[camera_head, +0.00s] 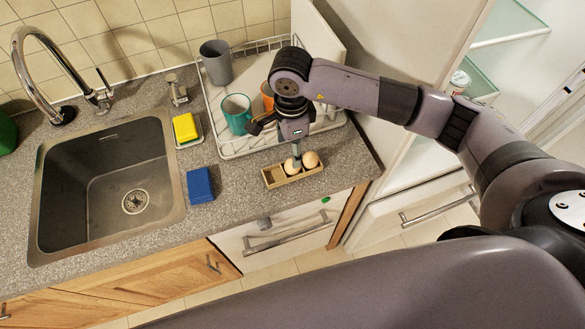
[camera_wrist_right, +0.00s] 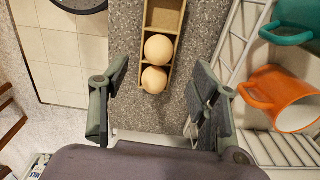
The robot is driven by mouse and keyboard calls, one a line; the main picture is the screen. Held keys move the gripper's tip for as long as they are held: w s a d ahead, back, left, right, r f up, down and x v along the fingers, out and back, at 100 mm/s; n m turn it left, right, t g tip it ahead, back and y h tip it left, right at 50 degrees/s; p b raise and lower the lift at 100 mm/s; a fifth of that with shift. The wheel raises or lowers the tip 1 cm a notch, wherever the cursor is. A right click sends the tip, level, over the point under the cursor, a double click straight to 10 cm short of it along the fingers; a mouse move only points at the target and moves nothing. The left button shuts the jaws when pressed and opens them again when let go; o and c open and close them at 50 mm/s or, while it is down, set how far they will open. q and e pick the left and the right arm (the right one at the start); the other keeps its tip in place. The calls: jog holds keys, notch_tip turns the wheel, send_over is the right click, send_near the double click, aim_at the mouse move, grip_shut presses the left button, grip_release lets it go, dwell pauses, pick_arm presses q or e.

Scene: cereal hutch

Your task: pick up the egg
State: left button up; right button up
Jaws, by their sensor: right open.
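A small wooden egg tray (camera_head: 273,177) sits on the countertop near its front edge. It holds two pale eggs side by side, one egg (camera_head: 292,166) and another egg (camera_head: 311,160) at the right end; the left part is empty. In the right wrist view the eggs (camera_wrist_right: 158,48) (camera_wrist_right: 154,79) lie in the tray (camera_wrist_right: 163,14). My right gripper (camera_head: 294,149) points down just above the tray. In the right wrist view its fingers (camera_wrist_right: 162,78) are spread apart with nothing held, and the nearer egg shows in the gap between them. My left gripper is not in view.
A white wire dish rack (camera_head: 239,150) stands just behind the tray, with a teal mug (camera_head: 236,113), an orange mug (camera_wrist_right: 292,99) and a grey cup (camera_head: 216,62). A blue sponge (camera_head: 200,185) and the sink (camera_head: 110,190) lie left. An open refrigerator (camera_head: 400,165) stands right.

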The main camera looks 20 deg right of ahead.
jog(key=shift+d+f+b, duration=0.1)
jog(key=shift+f+b, duration=0.95)
jog(key=shift+f, duration=2.1)
jog(key=shift+r, duration=0.1)
jog(key=c, duration=0.9)
notch_tip(320, 180, up, 20)
jog(key=p, duration=0.7)
